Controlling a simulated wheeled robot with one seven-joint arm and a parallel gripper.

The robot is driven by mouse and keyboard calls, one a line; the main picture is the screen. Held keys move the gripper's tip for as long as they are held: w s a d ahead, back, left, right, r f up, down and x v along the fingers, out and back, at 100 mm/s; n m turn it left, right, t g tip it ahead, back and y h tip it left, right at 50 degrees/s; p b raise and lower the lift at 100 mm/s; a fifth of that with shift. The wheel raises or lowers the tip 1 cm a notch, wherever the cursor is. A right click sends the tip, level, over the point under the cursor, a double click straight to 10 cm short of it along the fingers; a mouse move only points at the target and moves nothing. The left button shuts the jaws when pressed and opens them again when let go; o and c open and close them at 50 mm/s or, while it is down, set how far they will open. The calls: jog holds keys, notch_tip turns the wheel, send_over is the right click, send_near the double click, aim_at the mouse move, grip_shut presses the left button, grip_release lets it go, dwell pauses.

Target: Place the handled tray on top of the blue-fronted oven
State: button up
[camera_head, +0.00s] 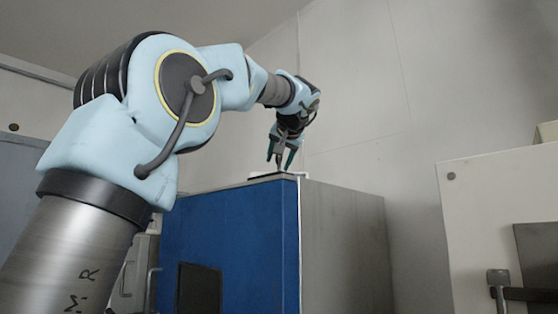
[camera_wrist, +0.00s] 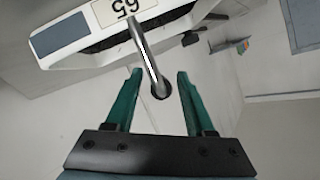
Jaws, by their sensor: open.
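The blue-fronted oven (camera_head: 230,245) stands in the middle of the head view, with a grey side. The handled tray (camera_head: 268,176) shows there only as a thin dark and white edge at the oven's top, near the front corner. In the wrist view the tray (camera_wrist: 75,62) has a white edge, a dark inner strip and a label reading 65. Its metal handle (camera_wrist: 147,55) sticks out between the green fingertips of my gripper (camera_wrist: 160,75), with a gap on both sides. My gripper (camera_head: 280,160) is open, pointing down just above the tray in the head view.
A white cabinet (camera_head: 480,215) with a dark handle stands at the right, apart from the oven. A grey wall (camera_head: 350,80) rises close behind the oven. A dark panel (camera_head: 199,290) is low on the blue front. The space above the oven's right part is clear.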

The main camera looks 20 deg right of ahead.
jog(key=b+v, duration=0.3)
jog(key=v, duration=0.9)
dwell(0.3)
